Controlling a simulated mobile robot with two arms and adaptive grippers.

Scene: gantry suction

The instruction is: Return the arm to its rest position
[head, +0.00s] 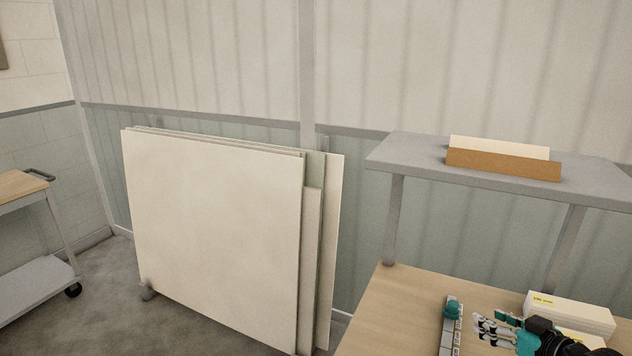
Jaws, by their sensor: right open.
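My right gripper (484,328) shows at the bottom right, over the wooden tabletop (392,309). Its metal fingers point left and are open, with nothing seen between them. A black and teal wrist follows behind it, and the rest of my right arm is cut off by the frame. Just left of the fingertips is a narrow grey strip-like thing (448,335) with a teal knob on its far end. I cannot tell whether the fingers touch it; a small gap seems to show. My left gripper is not in view.
White boxes (572,313) with yellow labels sit right behind my right gripper. A grey shelf (402,151) above the table holds a brown and cream holder (502,164). Large pale panels (215,230) lean at the wall. A cart (35,275) stands far left.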

